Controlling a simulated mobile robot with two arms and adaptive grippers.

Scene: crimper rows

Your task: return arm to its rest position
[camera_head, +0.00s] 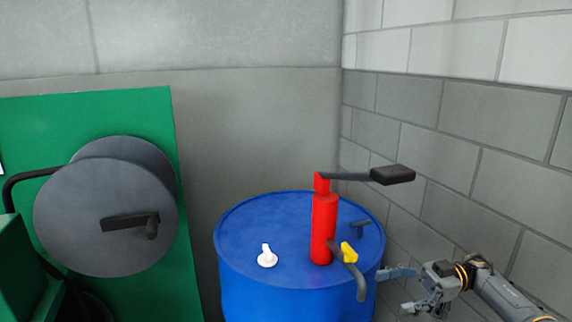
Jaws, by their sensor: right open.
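My right gripper (404,288) is at the lower right, with its arm coming in from the right edge. Its fingers are apart and nothing shows between them. It is beside the right side of a blue drum (290,293), and its upper finger shows close to the drum's rim; I cannot tell if they touch. My left gripper is not in view.
On the drum stand a red hand pump (323,225) with a black handle (392,174), a yellow piece (348,252) and a white cap (267,257). A grey reel (90,220) is on a green panel (140,108) at left. A block wall (430,160) is at right.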

